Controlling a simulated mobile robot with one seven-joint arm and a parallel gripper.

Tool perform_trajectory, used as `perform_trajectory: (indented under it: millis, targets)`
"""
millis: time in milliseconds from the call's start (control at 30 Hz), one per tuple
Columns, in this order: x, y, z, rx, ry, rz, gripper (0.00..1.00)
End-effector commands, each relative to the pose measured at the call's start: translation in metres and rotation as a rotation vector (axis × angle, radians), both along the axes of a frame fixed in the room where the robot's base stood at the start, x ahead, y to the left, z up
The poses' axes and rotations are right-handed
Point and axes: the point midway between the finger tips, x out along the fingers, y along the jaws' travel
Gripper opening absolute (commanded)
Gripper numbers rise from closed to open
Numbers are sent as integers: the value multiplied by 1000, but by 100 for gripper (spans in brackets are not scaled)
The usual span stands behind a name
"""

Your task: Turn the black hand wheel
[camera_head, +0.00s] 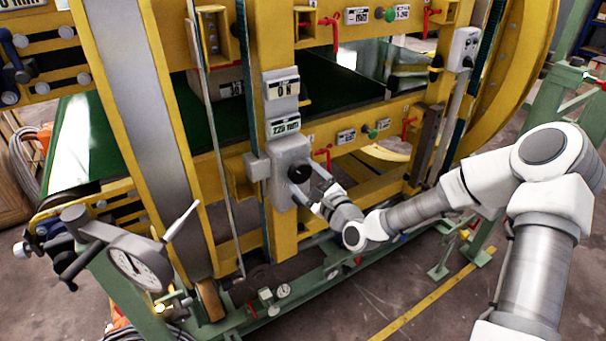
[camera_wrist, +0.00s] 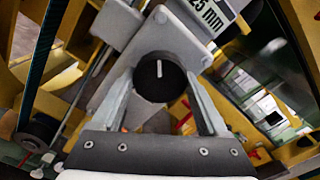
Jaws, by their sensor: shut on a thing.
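The black hand wheel (camera_head: 299,173) is a small round knob on a grey box fixed to the yellow machine frame. In the wrist view the hand wheel (camera_wrist: 160,82) faces me with a white mark line on it, standing nearly upright. My gripper (camera_head: 308,184) reaches it from the lower right. In the wrist view the two fingers of my gripper (camera_wrist: 160,76) lie on the wheel's left and right sides, shut on it. Their exact contact with its rim is partly hidden.
A display plate reading 225 mm (camera_head: 284,126) sits above the grey box (camera_head: 283,196). Red handles (camera_head: 325,156) are close to the right of the wheel. A gauge on a green stand (camera_head: 138,267) is at lower left. Floor at the lower right (camera_head: 430,310) is open.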

Motion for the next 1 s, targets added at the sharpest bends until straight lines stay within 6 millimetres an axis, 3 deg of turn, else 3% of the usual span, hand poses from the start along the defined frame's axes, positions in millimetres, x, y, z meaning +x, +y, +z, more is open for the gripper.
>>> perform_trajectory:
  millis: [233,267,367,733,1000]
  targets:
    - [1,0,2,1,-5,0,21]
    - [1,0,2,1,-5,0,80]
    - [0,0,1,0,-4,0,98]
    - [-5,-4,0,-1,-2,-1,100]
    - [-46,-33,1,0,1,-4,100]
